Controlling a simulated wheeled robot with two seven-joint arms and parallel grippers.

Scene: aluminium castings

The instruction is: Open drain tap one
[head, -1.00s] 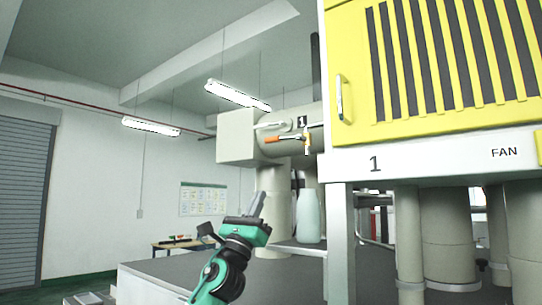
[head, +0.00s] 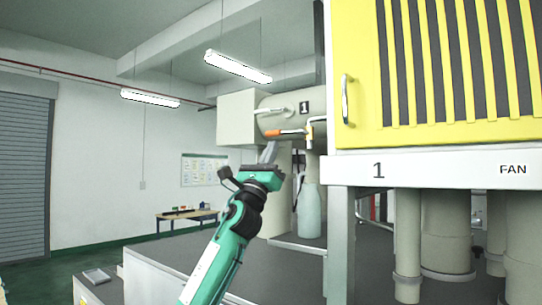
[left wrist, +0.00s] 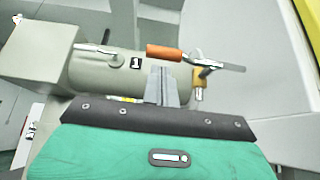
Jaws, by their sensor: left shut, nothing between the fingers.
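The drain tap has an orange-gripped lever (head: 287,132) and a brass-coloured body, on a grey cylinder (head: 283,112) marked 1. In the left wrist view the orange grip (left wrist: 165,52) points left and the lever's bare metal end runs right, above the brass body (left wrist: 198,92). The lever lies roughly level, across the tap body. My left gripper (head: 269,152) is shut and empty, its fingertips just below the orange grip in the picture. The fingers also show in the left wrist view (left wrist: 161,84); I cannot tell whether they touch the lever. My right gripper is out of view.
A second, pale metal lever (left wrist: 95,49) sits on the cylinder left of the tag. A pale bottle-shaped vessel (head: 310,208) stands below the tap. The yellow slatted cabinet (head: 360,80) with its handle (head: 345,98) is close on the right. The left side is open room.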

